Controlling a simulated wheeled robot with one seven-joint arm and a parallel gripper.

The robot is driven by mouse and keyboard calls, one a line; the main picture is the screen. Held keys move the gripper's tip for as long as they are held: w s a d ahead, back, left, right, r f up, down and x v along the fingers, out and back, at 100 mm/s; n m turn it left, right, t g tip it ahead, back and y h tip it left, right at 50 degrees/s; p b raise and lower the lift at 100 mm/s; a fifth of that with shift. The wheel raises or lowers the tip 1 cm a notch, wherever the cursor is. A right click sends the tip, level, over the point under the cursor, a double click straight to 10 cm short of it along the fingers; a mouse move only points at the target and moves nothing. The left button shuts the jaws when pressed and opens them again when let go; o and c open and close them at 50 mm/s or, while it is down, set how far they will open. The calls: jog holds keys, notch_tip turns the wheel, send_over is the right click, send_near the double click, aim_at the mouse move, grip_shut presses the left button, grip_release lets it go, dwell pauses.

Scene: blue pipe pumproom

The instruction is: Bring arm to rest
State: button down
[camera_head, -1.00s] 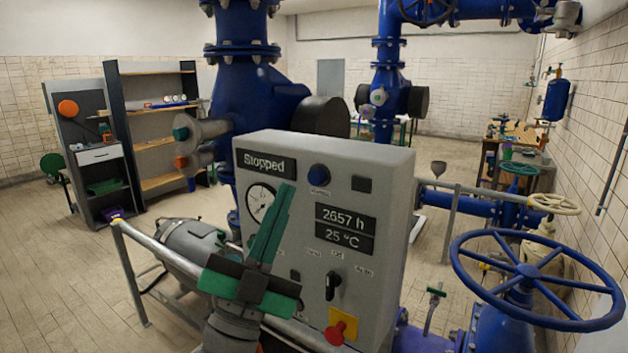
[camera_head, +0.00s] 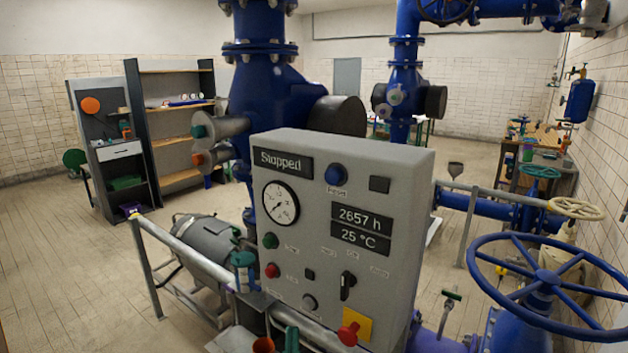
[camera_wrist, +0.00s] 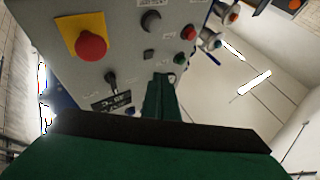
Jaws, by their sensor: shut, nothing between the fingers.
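My gripper (camera_wrist: 161,95) shows in the wrist view as green fingers closed together, with nothing between them. Its dark crosspiece and green body fill the bottom of that view. The fingertips point toward the grey control panel (camera_head: 398,195), which appears upside down in the wrist view (camera_wrist: 70,20). Whether they touch it cannot be told. In the head view the gripper is not clearly visible; a small green part (camera_head: 292,339) at the bottom edge cannot be identified with certainty. The panel display reads "Stopped".
The panel carries a red knob on a yellow plate (camera_head: 354,328), also in the wrist view (camera_wrist: 91,46). A metal railing (camera_head: 180,247) runs at the left of the panel. A large blue handwheel (camera_head: 548,277) stands at the right. Open floor (camera_head: 70,270) lies at the left.

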jog(key=s+d+f+n+g+y, duration=0.1)
jog(key=s+f+g, duration=0.1)
jog(key=s+f, duration=0.65)
jog(key=s+d+f+n+g+y, duration=0.1)
jog(key=s+f+g, duration=0.1)
jog(key=s+f, duration=0.65)
jog(key=s+d+f+m+g, duration=0.1)
jog(key=s+f, duration=0.3)
jog(key=s, duration=0.4)
jog(key=s+d+f+m+g+h, duration=0.1)
jog(key=s+f+g, duration=0.2)
jog(key=s+f, duration=0.2)
jog(key=s, duration=0.3)
jog(key=shift+s+h, duration=0.3)
jog(key=shift+s, duration=0.1)
